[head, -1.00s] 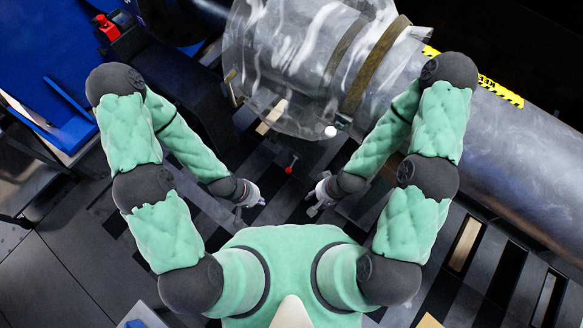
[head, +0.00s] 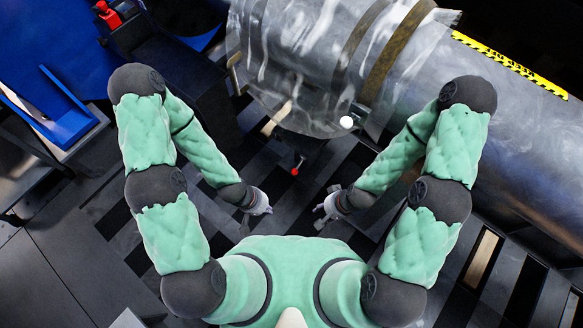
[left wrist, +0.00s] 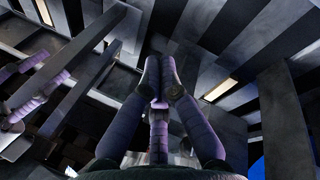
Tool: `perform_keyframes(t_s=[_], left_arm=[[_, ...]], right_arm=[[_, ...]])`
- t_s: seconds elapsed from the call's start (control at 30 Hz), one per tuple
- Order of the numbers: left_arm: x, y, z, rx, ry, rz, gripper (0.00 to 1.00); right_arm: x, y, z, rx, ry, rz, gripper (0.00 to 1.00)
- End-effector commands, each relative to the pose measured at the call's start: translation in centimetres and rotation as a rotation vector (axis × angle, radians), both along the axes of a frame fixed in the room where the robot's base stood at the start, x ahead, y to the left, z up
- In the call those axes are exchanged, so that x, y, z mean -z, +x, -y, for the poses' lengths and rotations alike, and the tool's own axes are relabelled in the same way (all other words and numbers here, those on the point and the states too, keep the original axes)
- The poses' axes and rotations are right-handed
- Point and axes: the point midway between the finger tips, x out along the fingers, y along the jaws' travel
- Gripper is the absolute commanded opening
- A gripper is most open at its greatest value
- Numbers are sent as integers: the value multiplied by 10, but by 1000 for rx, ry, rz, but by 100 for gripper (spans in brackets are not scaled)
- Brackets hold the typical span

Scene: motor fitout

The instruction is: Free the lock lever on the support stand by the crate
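The lock lever (head: 295,171) shows in the head view as a small stalk with a red knob, low by the near end of the large metal cylinder. The dark support stand (head: 301,150) is mostly hidden beneath that cylinder. My left gripper (head: 260,207) is left of and nearer than the lever, apart from it. My right gripper (head: 320,215) is to the right of and nearer than the lever, with fingers apart and empty. The lever's latch detail is too small to tell.
The metal cylinder (head: 400,110) with brown bands fills the upper right and carries a yellow warning strip (head: 510,64). A blue crate-like frame (head: 68,120) stands at left. A red button (head: 107,15) is at upper left. The slatted floor (head: 225,232) is clear between my arms.

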Motion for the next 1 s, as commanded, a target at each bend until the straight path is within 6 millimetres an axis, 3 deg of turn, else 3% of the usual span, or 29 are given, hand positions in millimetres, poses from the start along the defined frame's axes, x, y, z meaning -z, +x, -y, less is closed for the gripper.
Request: perform_keyframes(t_s=[0.13,0.23,0.4,0.57,0.8,1.0], left_arm=[[5,2,-1,-2,3,-9,0],[23,8,-6,-7,9,-49,0],[78,26,-12,-27,-26,-183,0],[126,54,-4,-66,-167,-292,0],[171,127,16,-144,-517,-270,0],[181,200,12,-205,-803,-76,0]], right_arm=[[1,0,0,0,0,0,40],[5,0,0,0,0,0,40],[16,0,0,0,0,0,40],[27,0,0,0,0,0,40],[43,0,0,0,0,0,40],[54,0,0,0,0,0,40]])
